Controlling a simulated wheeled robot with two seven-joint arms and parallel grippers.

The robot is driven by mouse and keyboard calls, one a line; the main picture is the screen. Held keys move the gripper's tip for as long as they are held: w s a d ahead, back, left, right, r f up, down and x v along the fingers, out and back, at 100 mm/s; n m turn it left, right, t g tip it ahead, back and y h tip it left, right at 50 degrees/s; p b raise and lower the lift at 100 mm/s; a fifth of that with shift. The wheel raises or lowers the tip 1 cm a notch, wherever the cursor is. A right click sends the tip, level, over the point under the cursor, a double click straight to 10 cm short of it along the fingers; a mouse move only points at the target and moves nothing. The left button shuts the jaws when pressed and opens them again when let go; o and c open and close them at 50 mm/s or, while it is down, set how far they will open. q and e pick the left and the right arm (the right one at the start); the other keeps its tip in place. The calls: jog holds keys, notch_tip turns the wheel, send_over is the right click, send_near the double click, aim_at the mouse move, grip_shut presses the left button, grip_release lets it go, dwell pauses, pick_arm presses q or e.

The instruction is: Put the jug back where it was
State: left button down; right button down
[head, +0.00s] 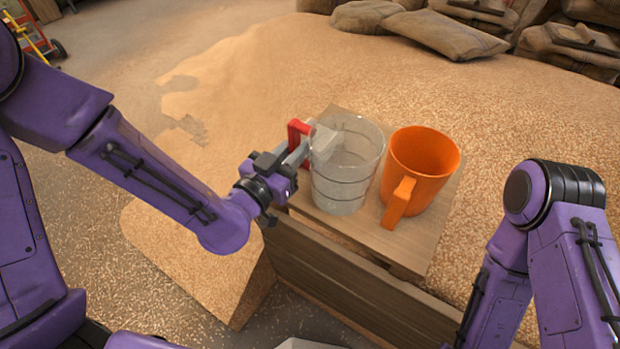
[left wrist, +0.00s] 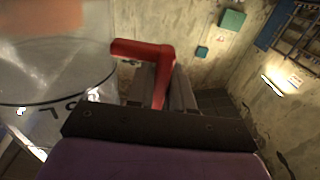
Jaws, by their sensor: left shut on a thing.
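A clear jug (head: 345,175) with dark ring lines and a red handle (head: 298,131) stands upright over the left part of a wooden board (head: 415,245). I cannot tell whether its base touches the board. My left gripper (head: 303,152) is shut on the red handle from the left. In the left wrist view the handle (left wrist: 157,65) runs down between the fingers, and the clear jug's wall (left wrist: 60,85) fills the left side. An orange jug (head: 425,165) stands on the board just right of the clear one, its handle towards me. My right gripper is not in view.
The board tops a wooden box (head: 340,275) amid a large heap of grain (head: 270,75). Filled sacks (head: 430,32) lie at the back right. A red hand truck (head: 35,40) stands far left. The board's near right part is bare.

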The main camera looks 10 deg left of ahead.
pick_arm(q)
jog(key=shift+w+d+f+b, duration=0.1)
jog(key=shift+w+f+b, duration=0.1)
jog(key=shift+f+b, duration=0.3)
jog(key=w+f, duration=0.1)
jog(key=f, duration=0.1)
jog(key=w+d+f, duration=0.1)
jog(key=w+f, duration=0.1)
jog(key=f, duration=0.1)
jog(key=w+f, duration=0.1)
jog(key=f, duration=0.2)
jog(key=shift+w+d+f+b, duration=0.1)
jog(key=shift+w+d+b, duration=0.2)
jog(key=shift+w+d, duration=0.1)
jog(key=shift+s, duration=0.1)
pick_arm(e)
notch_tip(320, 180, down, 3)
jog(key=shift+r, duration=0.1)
pick_arm(q)
jog(key=shift+f+b, duration=0.2)
jog(key=shift+b, duration=0.1)
jog(key=c, duration=1.3)
grip_release()
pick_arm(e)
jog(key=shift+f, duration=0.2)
pick_arm(q)
jog(key=shift+r, duration=0.15)
